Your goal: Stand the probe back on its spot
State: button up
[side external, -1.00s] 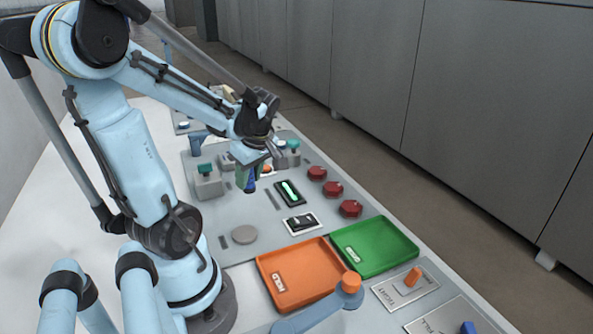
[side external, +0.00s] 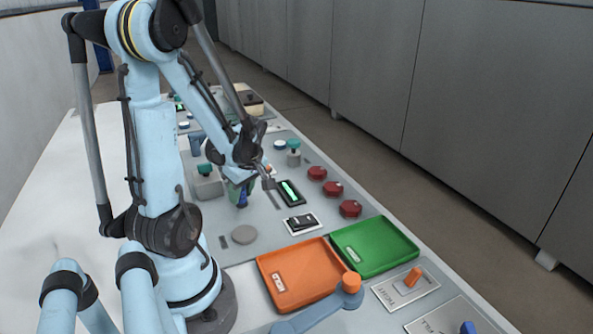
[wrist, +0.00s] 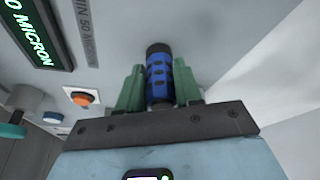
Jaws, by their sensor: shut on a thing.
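The probe (wrist: 159,76) is a blue cylinder with black bands and a dark end. My gripper (wrist: 160,92) is shut on it, with one green finger on each side. In the side external view the probe's blue end (side external: 242,200) shows below my gripper (side external: 239,188), over the grey panel. A gap to the panel is hard to judge. A flat round grey disc (side external: 244,234) lies on the panel a little nearer the camera than the probe. I cannot tell whether this disc is the probe's spot.
An orange tray (side external: 300,291) and a green tray (side external: 385,250) lie at the front. Red buttons (side external: 333,189), a lit green display (side external: 289,191) and a black rocker switch (side external: 300,222) are right of my gripper. A box with a green knob (side external: 207,183) stands close on the left.

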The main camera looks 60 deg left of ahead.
jog(key=shift+f, duration=0.15)
jog(key=o, duration=1)
jog(key=shift+o, duration=0.2)
jog(key=v, duration=1.2)
jog(key=w+d+m+t+h, duration=0.1)
jog(key=w+d+m+t, duration=0.3)
jog(key=d+m, duration=0.7)
jog(key=w+d+m+t+h, duration=0.2)
jog(key=w+d+m+t, duration=0.2)
jog(key=w+d+m, duration=0.3)
jog(key=d+m, duration=0.3)
jog(key=m, duration=0.2)
jog(key=shift+d+t, duration=0.3)
jog(key=shift+d, duration=0.1)
